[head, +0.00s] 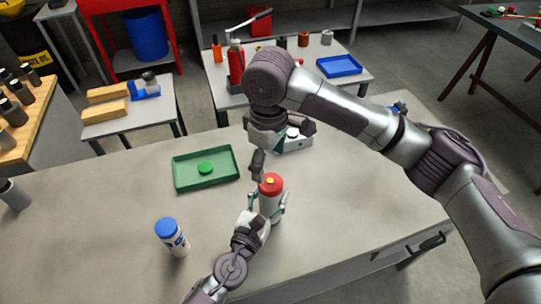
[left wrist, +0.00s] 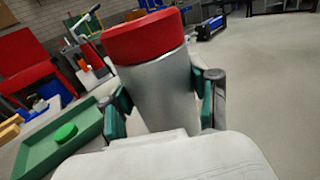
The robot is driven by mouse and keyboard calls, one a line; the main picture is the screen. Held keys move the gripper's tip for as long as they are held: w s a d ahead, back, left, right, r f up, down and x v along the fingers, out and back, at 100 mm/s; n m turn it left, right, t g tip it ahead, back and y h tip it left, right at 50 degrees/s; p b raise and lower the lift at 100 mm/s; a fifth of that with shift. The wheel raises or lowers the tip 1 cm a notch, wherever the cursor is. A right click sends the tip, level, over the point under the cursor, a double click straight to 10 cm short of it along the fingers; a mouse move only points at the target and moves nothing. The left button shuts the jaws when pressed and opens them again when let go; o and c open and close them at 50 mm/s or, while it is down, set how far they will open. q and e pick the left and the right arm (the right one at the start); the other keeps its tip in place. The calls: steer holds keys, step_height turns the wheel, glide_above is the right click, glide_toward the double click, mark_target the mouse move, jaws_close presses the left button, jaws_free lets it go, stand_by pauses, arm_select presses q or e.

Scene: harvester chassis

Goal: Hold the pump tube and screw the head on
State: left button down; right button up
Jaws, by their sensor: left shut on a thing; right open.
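The pump tube (head: 270,207) is a pale grey cylinder standing upright on the grey workbench. A red head (head: 271,184) with a small yellow spot sits on its top; I cannot tell whether it is screwed tight. My left gripper (head: 267,203) is shut around the tube, with one finger on each side below the red head. In the left wrist view the tube (left wrist: 160,95) is between the green-padded fingers, with the red head (left wrist: 145,38) above them. My right gripper (head: 283,146) is open and empty, pointing down just behind and above the red head.
A green tray (head: 180,185) holding a green disc (head: 206,168) lies left of the tube. A white bottle with a blue cap (head: 167,228) stands at front left. A small pale fixture (head: 299,143) is partly hidden behind my right gripper. The bench's right side is mostly clear.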

mark_target(271, 180)
steer(key=n, duration=0.5)
steer(key=shift+r, duration=0.15)
steer(key=n, duration=0.4)
steer(key=shift+d+r+n, duration=0.1)
steer(key=shift+r+n, duration=0.05)
steer(key=shift+n, duration=0.25)
steer(key=n, duration=0.4)
steer(key=shift+r, duration=0.1)
steer(key=n, duration=0.4)
steer(key=shift+r+n, duration=0.1)
steer(key=shift+n, duration=0.2)
steer(key=shift+d, duration=0.1)
steer(key=shift+f, duration=4.05)
